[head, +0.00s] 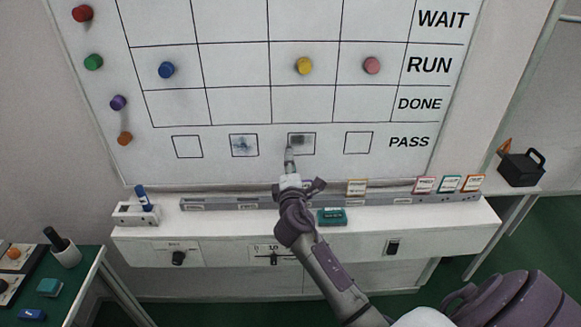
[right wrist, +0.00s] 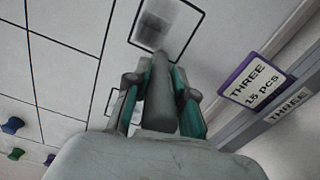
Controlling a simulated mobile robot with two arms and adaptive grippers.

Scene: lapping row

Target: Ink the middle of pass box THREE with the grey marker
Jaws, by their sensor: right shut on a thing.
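The whiteboard (head: 233,110) has a PASS row of several boxes. Pass box THREE (head: 302,154), third from the left, holds a dark grey ink patch (right wrist: 151,31) in its middle. My right gripper (head: 290,176) is shut on the grey marker (head: 289,157), which points up at the board. In the right wrist view the marker (right wrist: 159,78) lies between the fingers, its tip at the lower edge of the box, just below the patch. I cannot tell whether the tip touches the board. My left gripper is not in view.
Coloured magnets sit on the board, such as a yellow one (head: 304,66). A ledge (head: 235,203) with label cards runs below, with a teal eraser-like block (head: 332,217) on the shelf.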

